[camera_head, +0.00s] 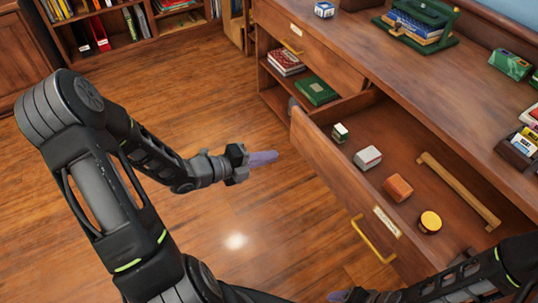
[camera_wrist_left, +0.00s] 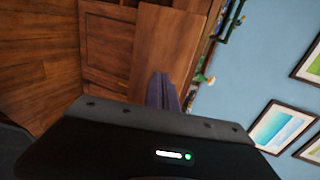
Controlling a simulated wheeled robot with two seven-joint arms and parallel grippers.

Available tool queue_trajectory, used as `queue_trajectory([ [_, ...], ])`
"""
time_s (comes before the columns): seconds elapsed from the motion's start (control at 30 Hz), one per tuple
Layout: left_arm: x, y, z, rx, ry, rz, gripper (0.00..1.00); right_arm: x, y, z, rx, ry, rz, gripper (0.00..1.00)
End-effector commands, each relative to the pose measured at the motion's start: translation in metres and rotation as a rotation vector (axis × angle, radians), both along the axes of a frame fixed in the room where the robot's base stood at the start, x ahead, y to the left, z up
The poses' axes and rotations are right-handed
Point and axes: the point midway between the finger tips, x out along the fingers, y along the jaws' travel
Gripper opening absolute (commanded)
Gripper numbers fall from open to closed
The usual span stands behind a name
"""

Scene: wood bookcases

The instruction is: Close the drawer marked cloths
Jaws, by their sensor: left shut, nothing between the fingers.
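A wooden drawer (camera_head: 335,172) stands pulled well out of the cabinet in the head view. Its front has a brass handle (camera_head: 372,242) and a white label (camera_head: 387,222) too small to read. Several small items lie inside it, among them a grey-white box (camera_head: 367,158) and a yellow round tin (camera_head: 430,222). My left gripper (camera_head: 263,158) is shut and empty, over the floor, left of the drawer front and apart from it. Its closed fingers also show in the left wrist view (camera_wrist_left: 160,92). My right gripper (camera_head: 340,295) is at the bottom edge, mostly cut off.
Another drawer front (camera_head: 305,48) with a label and handle sits higher on the cabinet, above a shelf holding books (camera_head: 316,92). The cabinet top (camera_head: 455,92) carries a green book stand (camera_head: 420,24) and boxes. The wood floor left of the drawer is clear.

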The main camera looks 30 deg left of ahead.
Motion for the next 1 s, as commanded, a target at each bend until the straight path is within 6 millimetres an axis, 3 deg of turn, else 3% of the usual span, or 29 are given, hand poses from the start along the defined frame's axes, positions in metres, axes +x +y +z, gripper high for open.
queue_trajectory([
  [0.37, 0.060, -0.040, -0.023, -0.005, 0.001, -0.003, 0.00, 0.000, 0.000, -0.002, 0.000, 0.000, 0.000, 0.70],
  [0.5, 0.079, -0.051, -0.022, -0.003, 0.000, -0.001, 0.00, 0.000, 0.000, 0.001, 0.000, 0.000, 0.000, 0.70],
  [0.7, 0.094, -0.060, -0.023, -0.002, 0.001, 0.001, 0.00, 0.000, 0.000, 0.002, 0.000, 0.000, 0.000, 0.70],
  [1.0, 0.095, -0.061, -0.023, -0.002, 0.001, 0.001, 0.00, 0.000, 0.000, 0.002, 0.000, 0.000, 0.000, 0.70],
])
